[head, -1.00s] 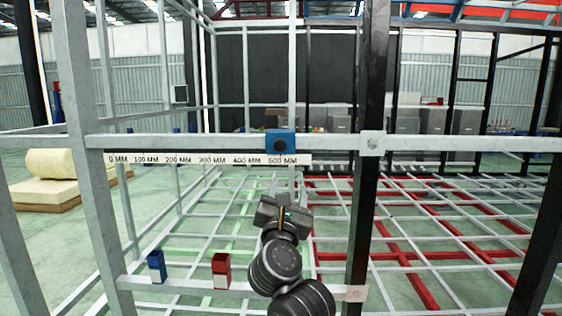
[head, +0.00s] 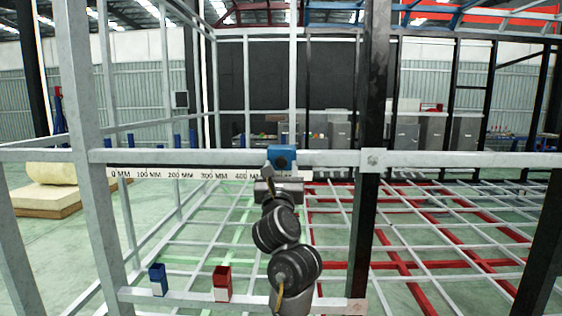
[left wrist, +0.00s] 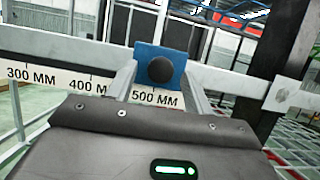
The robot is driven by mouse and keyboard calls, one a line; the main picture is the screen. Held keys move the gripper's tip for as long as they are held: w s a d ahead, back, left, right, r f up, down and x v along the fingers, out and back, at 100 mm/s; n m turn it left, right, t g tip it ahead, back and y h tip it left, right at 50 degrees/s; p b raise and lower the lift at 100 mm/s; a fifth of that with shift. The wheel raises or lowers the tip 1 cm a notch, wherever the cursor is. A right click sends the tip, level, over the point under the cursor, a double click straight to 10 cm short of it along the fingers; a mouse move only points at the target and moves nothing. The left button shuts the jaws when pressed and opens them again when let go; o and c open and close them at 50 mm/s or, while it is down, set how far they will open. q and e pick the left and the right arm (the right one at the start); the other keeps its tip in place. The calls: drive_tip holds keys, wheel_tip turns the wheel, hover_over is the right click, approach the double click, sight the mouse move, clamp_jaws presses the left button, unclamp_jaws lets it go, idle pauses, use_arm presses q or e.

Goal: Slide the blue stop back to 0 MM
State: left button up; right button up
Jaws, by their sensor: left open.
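The blue stop (head: 287,151) is a blue plate with a round black knob on the grey horizontal rail (head: 220,157). In the left wrist view the blue stop (left wrist: 146,55) stands above the 500 MM mark. The white scale strip (head: 180,173) below the rail starts at 0 MM on the left. My left gripper (head: 279,177) is open just in front of and below the stop. In the left wrist view the fingers of my left gripper (left wrist: 160,78) flank the black knob, one each side; I cannot tell whether they touch it. My right gripper is not in view.
A black upright (head: 367,100) crosses the rail to the right of the stop. A grey upright (head: 82,100) stands at the left end by 0 MM. A lower rail carries a blue holder (head: 157,279) and a red holder (head: 221,283). The rail left of the stop looks clear.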

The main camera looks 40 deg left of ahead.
use_arm(q)
drive_tip(key=shift+w+a+r, duration=0.3)
drive_tip(key=shift+w+a, duration=0.1)
drive_tip(key=shift+w, duration=0.1)
clamp_jaws()
